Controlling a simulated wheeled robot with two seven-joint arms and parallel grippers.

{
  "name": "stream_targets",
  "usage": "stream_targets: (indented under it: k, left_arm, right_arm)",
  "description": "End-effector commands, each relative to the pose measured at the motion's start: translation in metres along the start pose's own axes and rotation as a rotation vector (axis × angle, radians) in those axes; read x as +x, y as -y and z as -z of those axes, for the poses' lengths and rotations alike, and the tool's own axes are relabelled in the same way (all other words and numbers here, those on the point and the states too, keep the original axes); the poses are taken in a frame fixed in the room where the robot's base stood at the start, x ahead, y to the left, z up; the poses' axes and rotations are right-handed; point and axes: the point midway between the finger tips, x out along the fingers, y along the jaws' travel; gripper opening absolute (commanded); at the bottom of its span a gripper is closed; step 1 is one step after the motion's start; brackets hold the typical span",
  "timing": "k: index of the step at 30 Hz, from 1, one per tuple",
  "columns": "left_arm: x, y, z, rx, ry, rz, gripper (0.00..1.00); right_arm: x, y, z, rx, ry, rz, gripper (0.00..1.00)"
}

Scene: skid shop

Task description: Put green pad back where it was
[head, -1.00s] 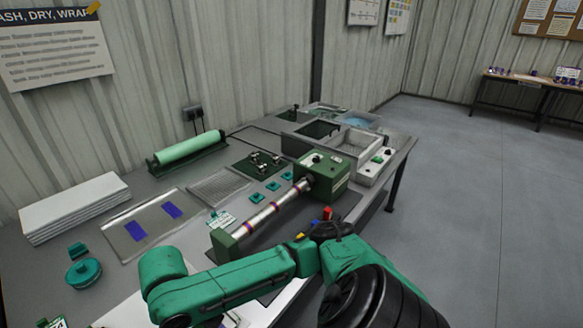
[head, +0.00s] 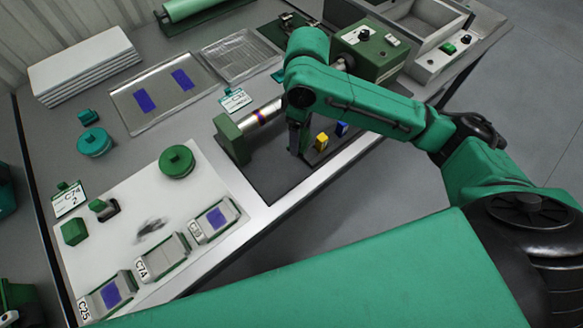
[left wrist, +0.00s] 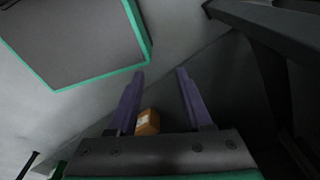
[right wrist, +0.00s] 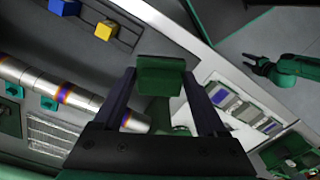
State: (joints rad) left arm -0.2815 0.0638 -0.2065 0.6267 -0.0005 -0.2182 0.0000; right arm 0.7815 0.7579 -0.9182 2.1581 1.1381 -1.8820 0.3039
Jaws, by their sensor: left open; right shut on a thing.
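My right gripper (head: 296,142) points down at the front of the machine, beside the near part of its steel tube (head: 262,115). In the right wrist view its fingers are shut on a green block-like pad (right wrist: 160,75). Yellow (head: 321,142) and blue (head: 341,128) pads stand in a row to its right; they also show in the right wrist view as yellow (right wrist: 104,30) and blue (right wrist: 64,7). Whether the green pad touches anything below is unclear. My left gripper (left wrist: 158,76) is open, with an orange-yellow box (left wrist: 148,122) visible beyond its fingers; the head view does not show it.
The tube's green end bracket (head: 232,138) stands close left of my right gripper. A white board (head: 125,225) holds a round green lidded item (head: 177,162) and labelled blocks. The green machine box (head: 368,52) is behind my right arm. Floor at right is clear.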

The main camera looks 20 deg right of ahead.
Motion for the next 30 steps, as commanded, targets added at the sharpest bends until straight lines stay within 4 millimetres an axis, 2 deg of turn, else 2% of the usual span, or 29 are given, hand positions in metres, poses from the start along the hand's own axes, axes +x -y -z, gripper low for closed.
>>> stream_targets:
  k: [1,3,6,8,10,15,17,22,30]
  left_arm:
    - [0.015,0.006,-0.013,0.001,0.018,0.008,0.5]
    - [0.021,0.012,-0.029,0.001,0.042,0.016,0.5]
    - [0.025,0.018,-0.045,-0.001,0.067,0.025,0.5]
    - [0.026,0.019,-0.047,-0.001,0.069,0.026,0.5]
    - [0.025,0.018,-0.043,-0.001,0.062,0.025,0.5]
    - [0.027,0.009,-0.014,-0.004,0.015,0.012,0.5]
    - [0.027,0.005,-0.009,-0.003,0.006,0.007,0.5]
    - [0.027,0.005,-0.015,0.0,0.017,0.006,0.5]
    - [0.027,0.007,-0.022,0.0,0.028,0.009,0.5]
  right_arm:
    - [0.002,-0.001,0.012,-0.165,-0.006,-0.006,0.3]
    - [-0.006,0.0,0.022,-0.392,0.0,-0.009,0.3]
    - [-0.015,0.001,0.031,-0.617,0.009,-0.011,0.3]
    - [-0.018,0.002,0.033,-0.688,0.012,-0.011,0.3]
    - [-0.011,0.002,0.034,-0.72,0.017,-0.007,0.3]
    - [0.039,0.002,0.032,-0.722,0.019,-0.003,0.3]
    - [0.059,0.002,0.032,-0.72,0.019,-0.004,0.3]
    - [0.113,0.001,0.031,-0.719,0.017,-0.007,0.3]
    - [0.163,0.0,0.031,-0.719,0.016,-0.008,0.3]
